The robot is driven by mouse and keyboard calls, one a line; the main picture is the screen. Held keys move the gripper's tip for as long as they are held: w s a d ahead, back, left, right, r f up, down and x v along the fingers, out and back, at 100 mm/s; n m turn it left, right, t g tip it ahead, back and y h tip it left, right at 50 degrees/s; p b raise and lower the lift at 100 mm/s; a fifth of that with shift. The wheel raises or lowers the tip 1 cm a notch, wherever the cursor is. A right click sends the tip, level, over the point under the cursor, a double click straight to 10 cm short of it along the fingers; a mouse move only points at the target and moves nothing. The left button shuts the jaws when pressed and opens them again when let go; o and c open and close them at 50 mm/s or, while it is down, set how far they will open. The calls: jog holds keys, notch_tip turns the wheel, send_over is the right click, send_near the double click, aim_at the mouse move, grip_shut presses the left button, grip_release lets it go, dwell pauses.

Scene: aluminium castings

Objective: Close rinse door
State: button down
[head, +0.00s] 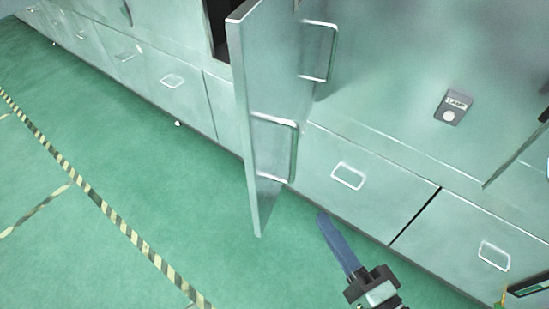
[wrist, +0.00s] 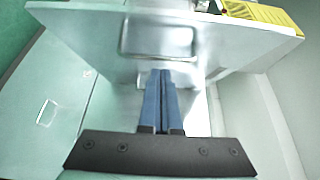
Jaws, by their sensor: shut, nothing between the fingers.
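A tall metal door (head: 252,85) stands swung out from the cabinet front in the head view. I take it for the rinse door, but no label on it can be read. A D-shaped handle (head: 293,150) sits on its right face. A dark opening (head: 218,28) shows behind its top left. My gripper (head: 322,218), with blue fingers, is right of the door's lower end, above the floor and apart from the door. In the wrist view the shut fingers (wrist: 160,74) point toward a metal panel with a handle (wrist: 158,55). Whether they touch it cannot be told.
Another handle (head: 319,52) is on the front beside the door. A small button box (head: 453,107) is on the right. Drawers with loop handles (head: 348,176) line the bottom. The green floor (head: 140,190) on the left is clear, with a striped tape line (head: 108,225).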

jog(key=p, duration=0.3)
send_near(265, 160)
jog(key=w+d, duration=0.1)
jog(key=w, duration=0.3)
jog(key=a, duration=0.1)
jog(key=w+a+p, duration=0.1)
jog(key=shift+w+a, duration=0.15)
jog(key=shift+a, duration=0.15)
jog(key=shift+w+a+f, duration=0.1)
jog(key=shift+w+a, duration=0.05)
jog(key=shift+a, duration=0.25)
